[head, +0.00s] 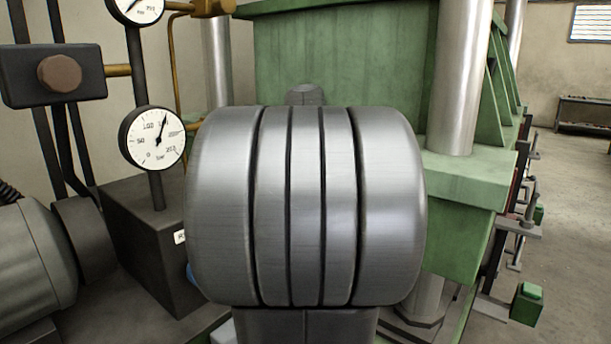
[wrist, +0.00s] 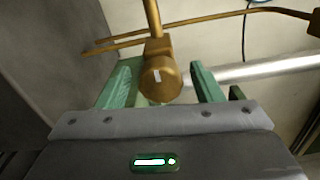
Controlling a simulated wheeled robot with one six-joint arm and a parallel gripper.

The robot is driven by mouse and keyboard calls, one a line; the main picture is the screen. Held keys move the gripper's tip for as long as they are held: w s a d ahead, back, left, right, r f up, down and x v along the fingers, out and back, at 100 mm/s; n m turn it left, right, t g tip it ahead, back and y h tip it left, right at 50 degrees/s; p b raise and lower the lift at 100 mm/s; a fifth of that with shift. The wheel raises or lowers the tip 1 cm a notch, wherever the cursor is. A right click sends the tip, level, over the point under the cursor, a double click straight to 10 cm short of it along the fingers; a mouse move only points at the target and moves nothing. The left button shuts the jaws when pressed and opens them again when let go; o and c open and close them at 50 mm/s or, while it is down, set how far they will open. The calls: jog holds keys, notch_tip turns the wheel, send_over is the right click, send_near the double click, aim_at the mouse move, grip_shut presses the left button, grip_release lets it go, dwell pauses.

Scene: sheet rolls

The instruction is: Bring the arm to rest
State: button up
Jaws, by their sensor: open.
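My gripper (wrist: 160,140) shows in the wrist view as a wide grey body along the bottom edge, with a lit green light and bolts on its upper plate. It is open, and I see nothing held in it. I cannot tell its fingers surely from the green shapes beyond the body. In the head view, a large grooved metal cylinder of my own arm (head: 305,205) fills the middle and hides what is behind it. My gripper is not seen in the head view.
A green press (head: 340,60) with steel columns (head: 460,75) stands close behind my arm. Pressure gauges (head: 152,138), a dark box (head: 53,75) and a grey motor (head: 30,265) are at left. A brass fitting (wrist: 160,78) is in the wrist view. Open floor (head: 580,200) lies at right.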

dwell(0.4)
jog(key=v, duration=1.3)
jog(key=x, duration=1.3)
jog(key=shift+w+a+r+p, duration=0.1)
jog(key=shift+a+r+p, duration=0.15)
jog(key=shift+p, duration=0.15)
jog(key=shift+d+r+m+p, duration=0.1)
jog(key=shift+d+m+p, duration=0.1)
jog(key=shift+m+p, duration=0.7)
jog(key=m+p, duration=0.2)
jog(key=p, duration=0.2)
jog(key=shift+m, duration=0.4)
jog(key=m+p, duration=0.4)
jog(key=p, duration=0.2)
jog(key=v, duration=0.8)
jog(key=shift+f+b, duration=0.3)
jog(key=shift+b, duration=0.1)
